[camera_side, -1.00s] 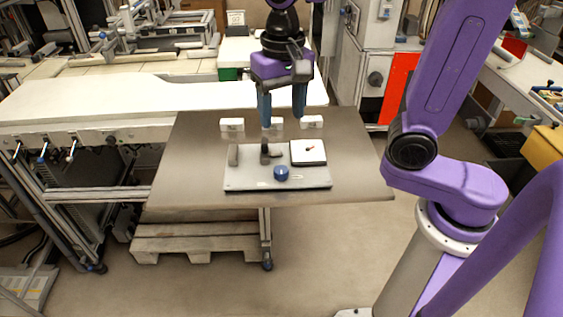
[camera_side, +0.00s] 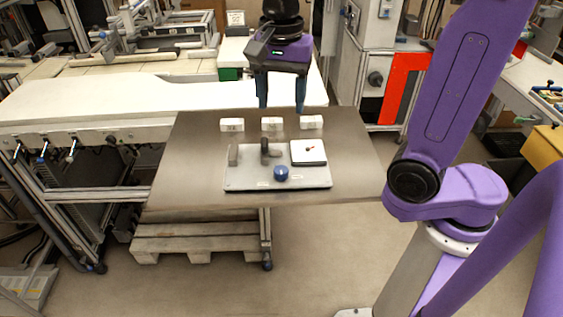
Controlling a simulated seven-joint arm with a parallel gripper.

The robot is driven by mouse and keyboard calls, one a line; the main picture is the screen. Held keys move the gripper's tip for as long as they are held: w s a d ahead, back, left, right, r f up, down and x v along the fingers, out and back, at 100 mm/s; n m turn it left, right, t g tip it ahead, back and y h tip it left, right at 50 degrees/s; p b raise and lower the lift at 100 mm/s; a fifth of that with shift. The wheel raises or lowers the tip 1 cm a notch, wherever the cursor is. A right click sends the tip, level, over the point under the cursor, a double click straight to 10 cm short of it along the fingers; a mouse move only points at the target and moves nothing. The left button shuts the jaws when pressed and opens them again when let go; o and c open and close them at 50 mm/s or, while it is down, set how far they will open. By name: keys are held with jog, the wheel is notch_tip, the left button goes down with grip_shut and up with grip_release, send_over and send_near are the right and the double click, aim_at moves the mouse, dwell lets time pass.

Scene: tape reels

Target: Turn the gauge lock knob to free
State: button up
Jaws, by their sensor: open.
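The gauge fixture is a light grey plate (camera_side: 245,180) on the brown table. A round blue knob (camera_side: 281,173) sits near the plate's front edge, with small white labels to either side of it that are too small to read. A square white dial (camera_side: 308,152) with a small red mark stands at the plate's back right. A dark upright post (camera_side: 265,150) and a grey block (camera_side: 233,155) stand at the plate's back left. My gripper (camera_side: 281,108) points down with its two blue fingers apart, empty, above the table's far part and well away from the knob.
White labelled blocks stand in a row behind the plate: left (camera_side: 232,124), middle (camera_side: 272,123) and right (camera_side: 311,122). The brown table (camera_side: 185,180) is bare to the left and right of the plate. A long white bench (camera_side: 130,100) lies behind it.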

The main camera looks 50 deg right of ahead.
aim_at(282, 168)
notch_tip(282, 168, down, 16)
jog(key=shift+f, duration=0.15)
dwell(0.3)
jog(key=c, duration=1)
